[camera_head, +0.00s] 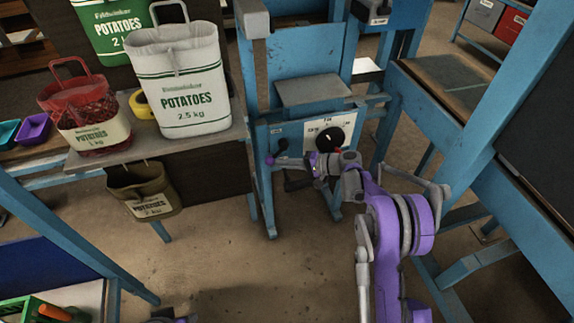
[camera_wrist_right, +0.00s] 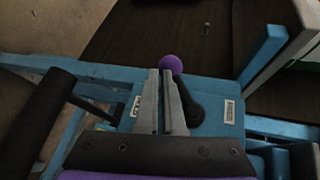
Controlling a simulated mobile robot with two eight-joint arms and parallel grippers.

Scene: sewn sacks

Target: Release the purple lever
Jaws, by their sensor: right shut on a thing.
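The purple lever has a round purple knob (camera_head: 270,159) and a black arm. It sits at the left of the blue sewing stand's front panel, left of a white dial plate with a black disc (camera_head: 329,139). In the right wrist view, the knob (camera_wrist_right: 171,65) shows at the tips of my two grey fingers, with the black lever arm (camera_wrist_right: 190,103) beside them. My right gripper (camera_head: 288,163) reaches in from the right and is shut on the lever at its knob. The exact contact is partly hidden. A dark and purple part of my left arm barely shows at the bottom edge.
A white potato sack (camera_head: 180,85), a red sack (camera_head: 88,110) and a green sack (camera_head: 112,25) stand on the left bench. A brown sack (camera_head: 145,190) hangs below. Blue frame legs (camera_head: 262,195) flank the panel. The floor in front (camera_head: 235,260) is clear.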

